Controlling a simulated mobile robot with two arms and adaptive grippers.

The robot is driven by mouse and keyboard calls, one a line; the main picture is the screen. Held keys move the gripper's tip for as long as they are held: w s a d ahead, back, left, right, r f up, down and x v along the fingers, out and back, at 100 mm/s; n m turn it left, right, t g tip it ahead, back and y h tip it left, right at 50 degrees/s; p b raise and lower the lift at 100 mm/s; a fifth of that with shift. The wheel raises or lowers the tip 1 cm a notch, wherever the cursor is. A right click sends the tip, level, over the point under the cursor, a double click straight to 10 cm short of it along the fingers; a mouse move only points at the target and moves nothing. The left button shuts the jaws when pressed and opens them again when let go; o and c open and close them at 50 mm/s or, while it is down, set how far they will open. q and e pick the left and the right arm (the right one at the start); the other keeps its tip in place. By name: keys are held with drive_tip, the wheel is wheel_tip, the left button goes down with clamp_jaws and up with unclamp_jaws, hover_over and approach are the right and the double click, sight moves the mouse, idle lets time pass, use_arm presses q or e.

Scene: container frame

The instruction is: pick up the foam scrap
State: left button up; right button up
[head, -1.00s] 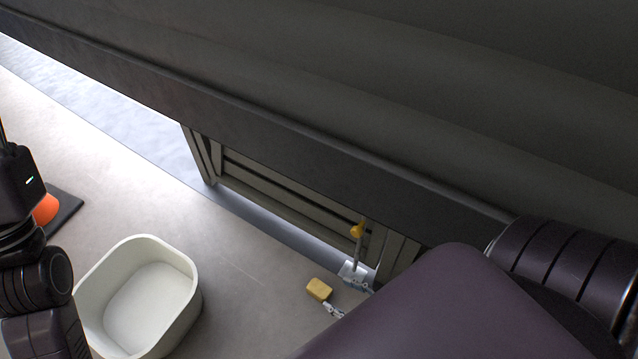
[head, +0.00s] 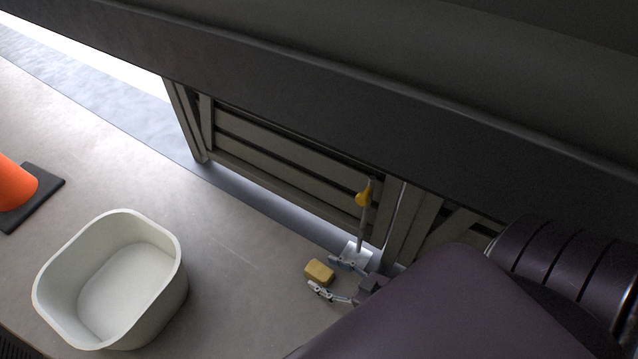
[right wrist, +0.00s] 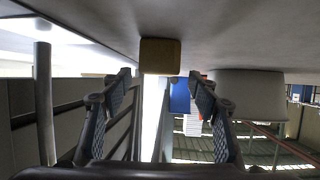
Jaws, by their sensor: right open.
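The foam scrap (head: 319,272) is a small yellow block lying on the grey floor near the foot of the slatted frame. My right gripper (head: 322,278) is open, its two fingers apart on either side of the scrap's near edge. In the right wrist view the foam scrap (right wrist: 160,56) shows ahead of the open fingers of the right gripper (right wrist: 163,80), centred between them and just beyond the tips. I cannot tell whether a finger touches it. My left gripper is not in view.
A white bin (head: 172,295) stands on the floor at the left, empty. An orange cone (head: 14,184) on a dark base is at the far left. A post with a yellow knob (head: 363,197) rises right behind my right gripper. A dark beam (head: 300,105) hangs above. The floor between bin and scrap is clear.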

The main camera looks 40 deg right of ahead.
sight(319, 271)
drive_tip(key=shift+w+a+f+b, duration=0.25)
drive_tip(key=shift+w+f+b, duration=0.5)
drive_tip(key=shift+w, duration=0.2)
drive_tip(key=shift+w+a, duration=0.15)
drive_tip(key=shift+w, duration=0.35)
drive_tip(key=shift+c, duration=0.3)
drive_tip(key=c, duration=0.8)
